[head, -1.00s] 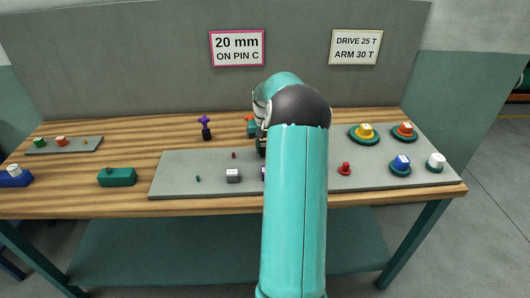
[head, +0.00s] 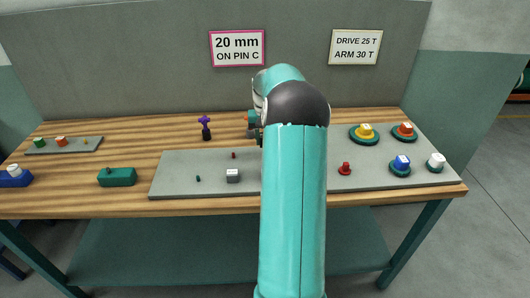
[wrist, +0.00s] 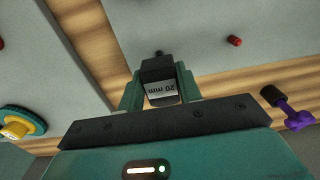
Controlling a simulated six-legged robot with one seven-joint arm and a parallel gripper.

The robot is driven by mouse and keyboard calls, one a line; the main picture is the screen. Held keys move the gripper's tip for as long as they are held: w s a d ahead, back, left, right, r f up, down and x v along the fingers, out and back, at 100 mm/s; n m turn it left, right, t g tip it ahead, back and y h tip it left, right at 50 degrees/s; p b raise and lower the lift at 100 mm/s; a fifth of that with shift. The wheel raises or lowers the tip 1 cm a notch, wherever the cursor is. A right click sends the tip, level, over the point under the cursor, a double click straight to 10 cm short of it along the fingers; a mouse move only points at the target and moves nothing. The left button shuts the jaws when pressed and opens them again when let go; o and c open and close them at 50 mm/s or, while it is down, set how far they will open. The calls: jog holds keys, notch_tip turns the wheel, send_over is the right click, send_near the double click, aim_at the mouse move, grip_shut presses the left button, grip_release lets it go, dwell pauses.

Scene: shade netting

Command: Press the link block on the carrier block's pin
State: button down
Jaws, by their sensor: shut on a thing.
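My gripper (wrist: 159,88) is shut on a dark block with a white "20 mm" label (wrist: 163,88), which I take for the link block. A small dark peg-like tip (wrist: 158,53) shows just beyond it; I cannot tell what it belongs to. In the head view my arm hides the held block, and only part of my gripper (head: 253,126) shows beside it. A teal block (head: 117,177) with a small stub on top lies on the wood at left. It may be the carrier block, but I cannot tell.
A blue block (head: 14,177) sits far left.

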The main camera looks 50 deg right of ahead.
dwell(0.5)
jog(key=shift+r, duration=2.05)
